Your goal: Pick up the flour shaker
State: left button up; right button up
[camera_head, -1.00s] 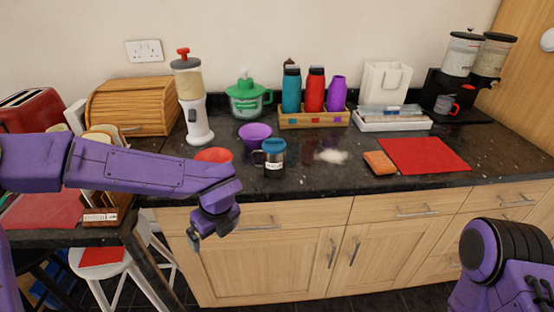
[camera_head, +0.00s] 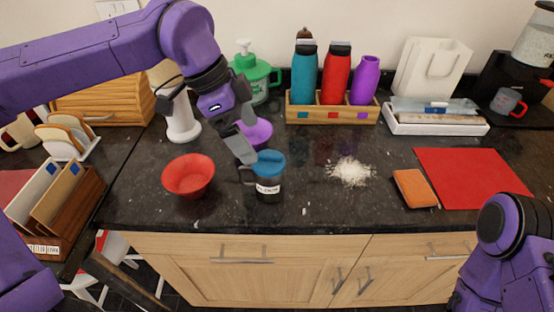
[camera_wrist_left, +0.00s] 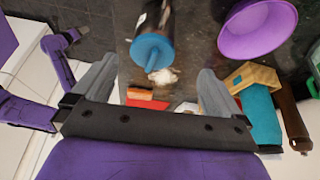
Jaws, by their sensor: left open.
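The flour shaker (camera_head: 268,176) stands upright on the dark counter, a dark body with a blue lid, a white label and a handle on its left. My left gripper (camera_head: 246,142) is open just above and left of it, its fingers close to the lid and handle; I cannot tell if they touch. In the left wrist view the shaker (camera_wrist_left: 153,45) shows beyond and between the open fingers (camera_wrist_left: 155,85), with nothing held. My right arm shows at the lower right, but its gripper is out of view.
A red bowl (camera_head: 188,175) stands left of the shaker and a purple bowl (camera_head: 259,132) behind it. Spilled flour (camera_head: 350,171), an orange sponge (camera_head: 415,188) and a red mat (camera_head: 475,178) lie to the right. Bottles stand in a wooden rack (camera_head: 331,112) behind.

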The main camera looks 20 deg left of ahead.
aim_at(266, 160)
pick_arm(q)
jog(key=x, duration=0.3)
jog(key=p+x, duration=0.1)
jog(key=x, duration=0.2)
jog(key=d+x, duration=0.1)
jog(key=x, duration=0.2)
jog(key=shift+s+p, duration=0.3)
jog(key=shift+p, duration=0.05)
jog(key=shift+d+f, duration=0.2)
jog(key=shift+f, duration=0.15)
jog(key=c, duration=1.2)
